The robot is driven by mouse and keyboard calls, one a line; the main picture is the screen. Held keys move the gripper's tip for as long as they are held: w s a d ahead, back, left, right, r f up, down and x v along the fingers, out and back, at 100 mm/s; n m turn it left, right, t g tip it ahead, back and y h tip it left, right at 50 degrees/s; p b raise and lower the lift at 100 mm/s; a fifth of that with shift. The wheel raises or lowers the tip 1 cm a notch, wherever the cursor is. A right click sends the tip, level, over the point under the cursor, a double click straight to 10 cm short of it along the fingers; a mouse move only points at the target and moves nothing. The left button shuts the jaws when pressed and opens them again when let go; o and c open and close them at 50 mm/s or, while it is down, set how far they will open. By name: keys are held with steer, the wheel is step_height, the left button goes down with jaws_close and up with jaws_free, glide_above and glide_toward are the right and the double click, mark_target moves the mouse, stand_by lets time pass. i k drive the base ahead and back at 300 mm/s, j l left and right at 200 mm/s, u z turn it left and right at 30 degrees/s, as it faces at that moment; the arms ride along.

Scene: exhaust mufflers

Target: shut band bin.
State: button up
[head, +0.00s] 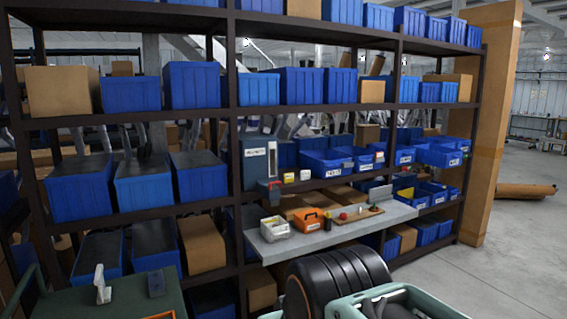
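Several labelled blue bins stand on the shelf right of centre. One wide bin (327,171) sits at the left of this group, a smaller labelled bin (405,159) is in the middle, and another (441,160) juts out at the right. A lower labelled bin (411,201) with something yellow in it sits beneath them. The labels are too small to read, so I cannot tell which is the band bin or how far it is pulled out. My gripper is not in view.
A grey ledge (335,232) holds a white basket (274,228), an orange case (309,220) and a board with small parts (352,214). A blue-grey cabinet (260,160) stands left of the bins. Black round objects (336,285) fill the bottom foreground.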

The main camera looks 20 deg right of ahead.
mark_target(442, 157)
steer(key=z, duration=1.75)
steer(key=i+z, duration=0.1)
steer(key=i, duration=5)
steer(key=i+z, duration=0.2)
steer(key=i, duration=0.9)
